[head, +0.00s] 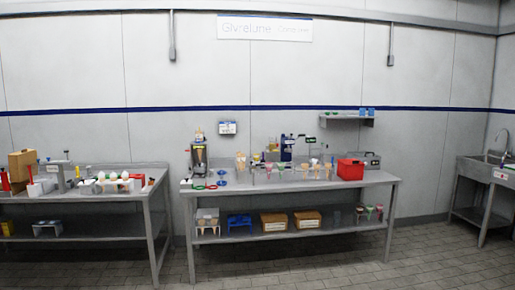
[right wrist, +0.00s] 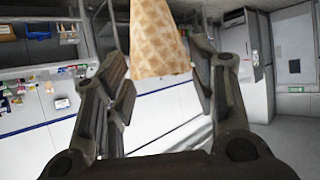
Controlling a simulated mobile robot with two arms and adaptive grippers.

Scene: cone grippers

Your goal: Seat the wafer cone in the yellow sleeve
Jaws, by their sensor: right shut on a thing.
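The wafer cone (right wrist: 160,38), tan with a waffle pattern, shows at the top centre of the right wrist view, its upper part cut off by the frame edge. It sits between the two dark fingers of my right gripper (right wrist: 163,72), which is shut on it. The wide end of the visible part points down toward the palm. Neither gripper shows in the head view. I cannot make out the yellow sleeve for sure; small cones and holders stand on the middle table (head: 300,181), too small to tell apart.
A red box (head: 350,169) stands toward the table's right, and a tall dispenser (head: 199,155) at its left. Cartons (head: 274,222) and a blue rack (head: 239,224) sit on the lower shelf. A second table stands left and a sink (head: 489,168) right. The floor in front is clear.

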